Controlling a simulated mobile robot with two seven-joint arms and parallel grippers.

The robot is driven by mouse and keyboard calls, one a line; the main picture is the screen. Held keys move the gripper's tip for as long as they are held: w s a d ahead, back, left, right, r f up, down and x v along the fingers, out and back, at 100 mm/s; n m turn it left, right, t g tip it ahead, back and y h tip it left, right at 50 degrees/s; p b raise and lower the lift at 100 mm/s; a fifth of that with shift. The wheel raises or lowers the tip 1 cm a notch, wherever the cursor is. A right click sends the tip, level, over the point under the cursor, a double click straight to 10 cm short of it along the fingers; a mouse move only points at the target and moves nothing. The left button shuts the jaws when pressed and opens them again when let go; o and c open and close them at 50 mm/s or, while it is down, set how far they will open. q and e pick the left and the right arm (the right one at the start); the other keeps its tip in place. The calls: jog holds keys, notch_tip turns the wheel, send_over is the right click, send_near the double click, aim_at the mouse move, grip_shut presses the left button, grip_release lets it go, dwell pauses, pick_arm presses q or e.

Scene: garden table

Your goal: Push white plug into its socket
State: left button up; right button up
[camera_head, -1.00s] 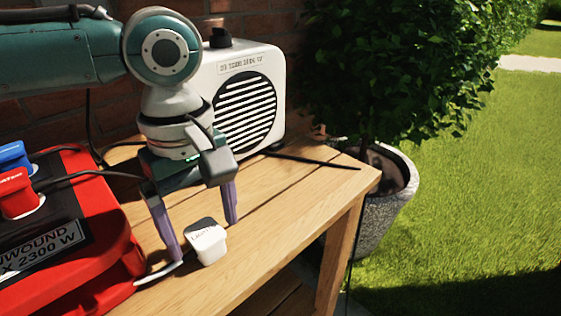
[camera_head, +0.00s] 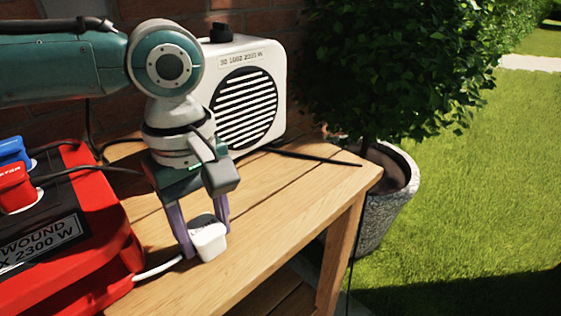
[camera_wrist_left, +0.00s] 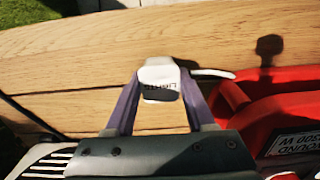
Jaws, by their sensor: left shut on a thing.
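The white plug (camera_head: 209,238) is on or just above the wooden table near its front edge, with its white cable running left toward the red unit. In the left wrist view the plug (camera_wrist_left: 160,80) sits between the fingertips and shows a dark label face. My left gripper (camera_head: 206,232) is shut on it, a purple finger on each side. The red power unit (camera_head: 90,292) stands at the left, with a blue plug (camera_head: 14,152) and a red plug (camera_head: 14,187) on top. No empty socket shows clearly. My right gripper is not in view.
A white heater-like box (camera_head: 266,70) with a round black grille stands at the back of the table (camera_head: 290,205). A potted bush (camera_head: 385,200) stands beyond the right end. The table is clear right of the plug. A dark cable lies behind.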

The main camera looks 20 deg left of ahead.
aim_at(204, 226)
pick_arm(q)
jog(key=c, duration=0.5)
notch_tip(204, 226, up, 20)
jog(key=p, duration=0.6)
jog(key=shift+p, duration=0.3)
